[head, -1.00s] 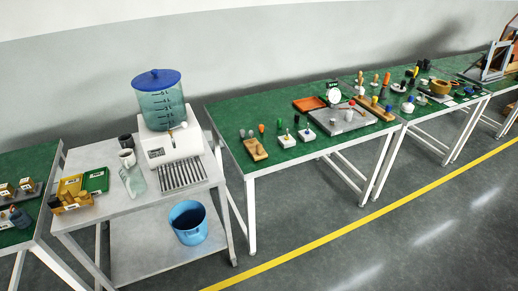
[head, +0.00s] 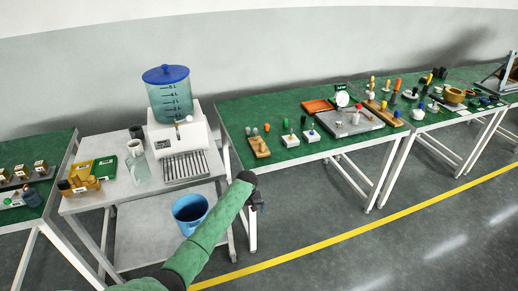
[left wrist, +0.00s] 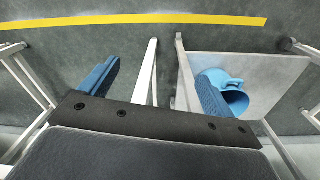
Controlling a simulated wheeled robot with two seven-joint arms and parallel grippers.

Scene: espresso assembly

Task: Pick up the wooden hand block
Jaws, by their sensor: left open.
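A small wooden block (head: 259,147) lies on the middle green table near its left end, with small dark-topped pieces at its far end. I cannot tell for sure that it is the hand block. My left gripper (head: 257,203) is in front of and below that table's front left corner, apart from the block. In the left wrist view my left gripper (left wrist: 156,88) has its two blue fingers wide apart, with nothing between them. The wooden block does not show there. My right gripper is not in view.
A grey table (head: 95,203) with a blue-lidded water tank (head: 168,93) stands left of the green table (head: 232,118). A blue bucket (head: 190,213) is on its lower shelf. White-based pieces (head: 289,140) stand right of the wooden block. The floor in front is clear.

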